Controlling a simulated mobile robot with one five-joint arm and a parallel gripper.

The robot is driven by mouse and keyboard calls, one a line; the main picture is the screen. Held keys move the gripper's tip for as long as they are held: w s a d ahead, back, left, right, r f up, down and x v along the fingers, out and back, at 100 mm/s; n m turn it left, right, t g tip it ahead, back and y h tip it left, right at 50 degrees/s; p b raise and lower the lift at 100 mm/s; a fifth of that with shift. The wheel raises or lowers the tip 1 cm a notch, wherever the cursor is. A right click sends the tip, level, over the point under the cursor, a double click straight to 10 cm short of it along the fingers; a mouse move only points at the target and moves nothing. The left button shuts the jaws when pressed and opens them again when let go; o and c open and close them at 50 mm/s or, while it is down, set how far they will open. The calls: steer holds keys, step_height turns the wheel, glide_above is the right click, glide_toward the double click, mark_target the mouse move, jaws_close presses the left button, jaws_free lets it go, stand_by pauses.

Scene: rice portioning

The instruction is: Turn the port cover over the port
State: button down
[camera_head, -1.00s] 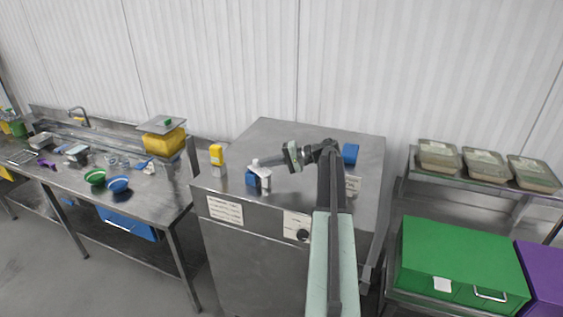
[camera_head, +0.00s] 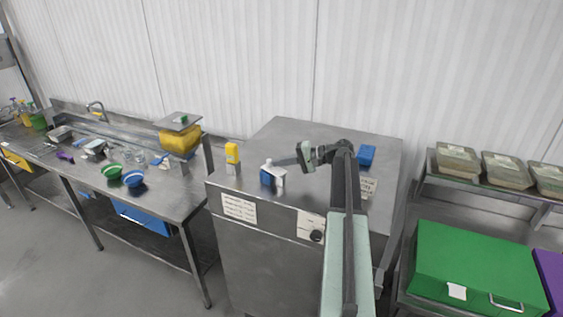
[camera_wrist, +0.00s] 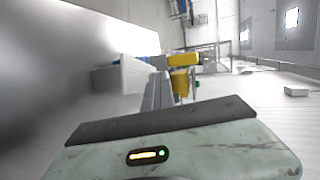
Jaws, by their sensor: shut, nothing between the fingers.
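A steel cabinet (camera_head: 330,140) stands in front of me. A round dark fitting (camera_head: 316,236) sits on its front by a white label; I cannot tell whether it is the port or its cover. No port cover can be clearly made out. My gripper (camera_head: 279,162) is shut and empty, pointing left above the cabinet top. It is close to a blue and white item (camera_head: 267,175), and I cannot tell whether they touch. In the wrist view my gripper (camera_wrist: 160,77) has a white block (camera_wrist: 133,73) beside it.
A yellow container (camera_head: 232,153) stands at the cabinet's left edge and a blue block (camera_head: 366,155) at the back right. A steel bench (camera_head: 170,207) with bowls is at left. Covered trays (camera_head: 457,156) and a green box (camera_head: 470,265) are at right. Floor at lower left is clear.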

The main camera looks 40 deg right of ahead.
steer(key=shift+w+a, duration=0.15)
steer(key=shift+a, duration=0.05)
stand_by(3.8)
stand_by(1.6)
